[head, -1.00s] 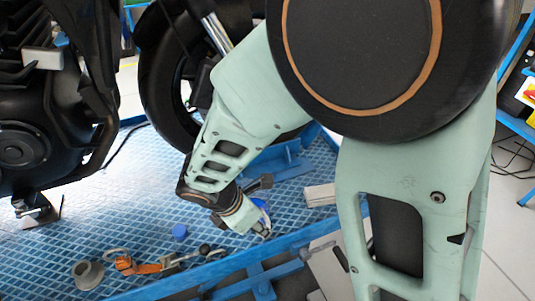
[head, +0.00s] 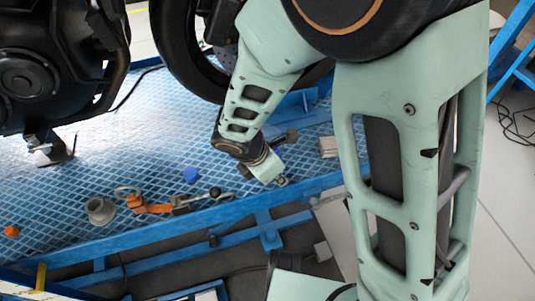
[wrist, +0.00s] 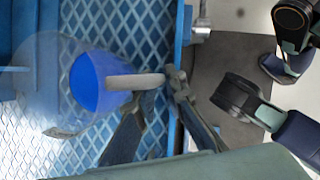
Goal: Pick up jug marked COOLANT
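In the wrist view a see-through jug (wrist: 52,100) with blue on it or inside it is at the left. Its pale handle (wrist: 122,82) points right, toward my gripper. No COOLANT marking can be read. My gripper (wrist: 158,88) has its two dark fingertips at the handle's outer end, with a small gap between them. Whether they press on the handle cannot be told. In the head view my gripper (head: 280,181) is low over the blue platform's front edge, and I cannot make out the jug there.
A motorcycle wheel (head: 180,55) stands behind my arm. A pale block (head: 328,146) lies right of my gripper.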

